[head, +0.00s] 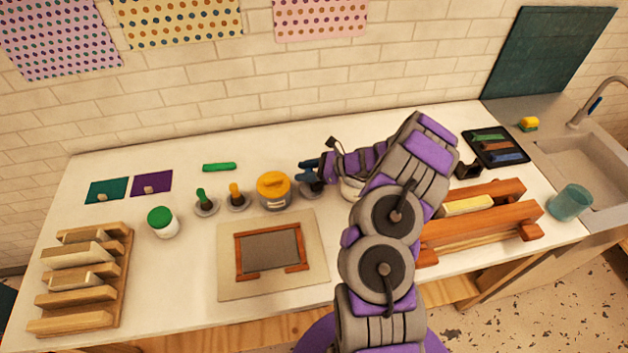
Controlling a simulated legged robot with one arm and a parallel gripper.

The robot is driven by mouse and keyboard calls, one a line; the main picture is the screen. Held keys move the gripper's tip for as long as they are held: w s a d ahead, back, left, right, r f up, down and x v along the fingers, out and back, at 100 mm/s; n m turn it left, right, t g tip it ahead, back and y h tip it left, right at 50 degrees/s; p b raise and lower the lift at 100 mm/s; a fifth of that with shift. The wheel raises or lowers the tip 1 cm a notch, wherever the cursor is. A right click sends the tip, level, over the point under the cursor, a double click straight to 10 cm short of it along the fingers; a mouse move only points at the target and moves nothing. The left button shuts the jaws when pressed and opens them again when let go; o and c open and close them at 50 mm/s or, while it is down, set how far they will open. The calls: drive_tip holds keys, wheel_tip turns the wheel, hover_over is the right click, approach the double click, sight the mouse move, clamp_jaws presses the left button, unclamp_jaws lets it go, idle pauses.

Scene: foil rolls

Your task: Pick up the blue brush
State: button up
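The blue brush (311,175) stands around the middle of the counter, its dark blue handle above a small grey round holder. My gripper (323,165) is right at it, reaching from the right at handle height. The fingertips and the handle overlap in the head view, so I cannot tell whether they touch or whether the fingers are closed. My arm covers the area to the right of the brush.
A yellow-lidded jar (273,190) stands close left of the brush. A framed board (225,275) lies in front. A wooden rack (480,215) stands right of my arm.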

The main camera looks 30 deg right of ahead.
clamp_jaws()
